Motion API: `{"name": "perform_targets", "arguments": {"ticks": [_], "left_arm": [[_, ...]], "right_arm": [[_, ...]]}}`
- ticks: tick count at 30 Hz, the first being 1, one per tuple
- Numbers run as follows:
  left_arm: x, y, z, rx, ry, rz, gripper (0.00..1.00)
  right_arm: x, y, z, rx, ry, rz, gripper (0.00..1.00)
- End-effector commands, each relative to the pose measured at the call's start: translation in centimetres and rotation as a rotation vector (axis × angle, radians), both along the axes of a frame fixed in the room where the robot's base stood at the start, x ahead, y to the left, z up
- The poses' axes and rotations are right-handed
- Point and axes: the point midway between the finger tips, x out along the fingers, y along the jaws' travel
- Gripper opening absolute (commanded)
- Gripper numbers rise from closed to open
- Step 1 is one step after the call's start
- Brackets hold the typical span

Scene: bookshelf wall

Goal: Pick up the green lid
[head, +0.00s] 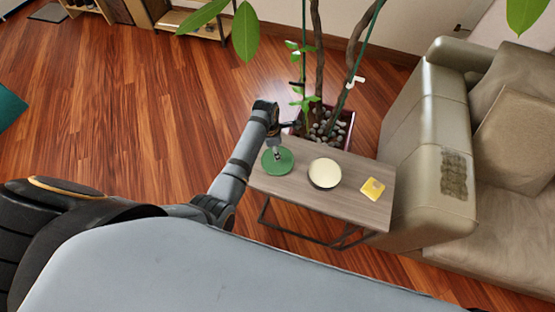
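The round green lid (284,166) is at the left end of the small wooden side table (345,208). It looks flat, and its middle is partly covered by my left gripper. My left arm comes in from the left and bends down at the wrist. My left gripper (277,155) points down at the middle of the lid, with its fingertips at or just above it. The fingers are too small to tell whether they are open or closed on the lid. My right gripper is not in view.
A round cream-topped container (324,173) stands right of the lid, and a small yellow item (372,188) lies further right. A potted plant (326,125) with tall stems is behind the table. A beige sofa (425,150) stands close at the right. The wooden floor at left is mostly clear.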

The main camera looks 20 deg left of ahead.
Motion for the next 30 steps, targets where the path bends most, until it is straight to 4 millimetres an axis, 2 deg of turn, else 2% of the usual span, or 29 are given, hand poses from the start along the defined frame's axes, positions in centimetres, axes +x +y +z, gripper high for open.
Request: {"name": "perform_targets", "arguments": {"ticks": [6, 15, 25, 30], "left_arm": [[-0.1, -0.6, -3.7, 0.000, 0.004, 0.000, 0.49], [-0.1, -0.7, -4.3, 0.000, 0.002, 0.000, 0.47], [-0.1, -0.7, -4.3, 0.000, 0.002, 0.000, 0.03], [-0.1, -0.7, -4.3, 0.000, 0.002, 0.000, 0.00]], "right_arm": [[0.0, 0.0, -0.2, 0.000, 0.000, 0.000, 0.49], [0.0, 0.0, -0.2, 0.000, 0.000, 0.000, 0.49], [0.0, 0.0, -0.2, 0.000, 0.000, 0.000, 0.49], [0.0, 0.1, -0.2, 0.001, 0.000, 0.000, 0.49]]}}
